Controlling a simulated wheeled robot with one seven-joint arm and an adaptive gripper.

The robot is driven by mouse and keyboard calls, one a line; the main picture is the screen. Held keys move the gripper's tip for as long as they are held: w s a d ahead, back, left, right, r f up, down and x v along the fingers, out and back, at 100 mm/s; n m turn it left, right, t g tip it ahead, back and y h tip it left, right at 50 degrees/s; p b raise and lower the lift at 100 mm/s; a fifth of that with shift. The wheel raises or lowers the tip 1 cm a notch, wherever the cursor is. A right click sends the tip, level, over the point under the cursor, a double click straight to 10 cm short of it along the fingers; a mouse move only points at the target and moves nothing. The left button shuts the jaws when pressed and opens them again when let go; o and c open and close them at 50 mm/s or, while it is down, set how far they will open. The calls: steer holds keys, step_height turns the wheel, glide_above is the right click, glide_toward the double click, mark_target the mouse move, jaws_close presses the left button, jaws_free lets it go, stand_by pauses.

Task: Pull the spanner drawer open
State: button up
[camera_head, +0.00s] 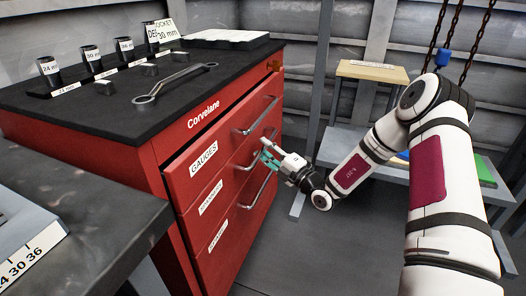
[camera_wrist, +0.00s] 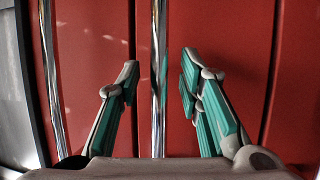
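A red cabinet has three stacked drawers. The top one (camera_head: 224,142) is labelled GAUGES; the middle (camera_head: 228,178) and bottom (camera_head: 232,222) labels are too small to read surely, so I cannot tell by label which is the spanner drawer. Each has a chrome bar handle. My gripper (camera_head: 268,158) is at the middle handle (camera_head: 240,167), hiding part of it. In the wrist view, my gripper (camera_wrist: 160,80) is open, with teal-padded fingers on either side of the bar (camera_wrist: 158,100). Gaps show between bar and both fingers. The middle drawer looks shut.
The cabinet's black top (camera_head: 110,112) holds a spanner (camera_head: 175,82), several labelled sockets and a light tray (camera_head: 225,38). A dark bench (camera_head: 90,235) stands at the front left. A shelf rack (camera_head: 370,145) stands behind my arm. The floor (camera_head: 330,250) before the drawers looks clear.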

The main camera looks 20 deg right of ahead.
steer(key=shift+w+a+r, duration=0.1)
steer(key=shift+w+a, duration=0.25)
steer(key=shift+w, duration=0.1)
jaws_close()
steer(key=s+d+p, duration=0.4)
steer(key=s+d, duration=0.5)
steer(key=d, duration=0.3)
steer(key=s+d+p, duration=0.4)
steer(key=s+d, duration=0.4)
steer(key=d, duration=0.4)
steer(key=shift+s, duration=0.35)
steer(key=shift+d, duration=0.1)
jaws_free()
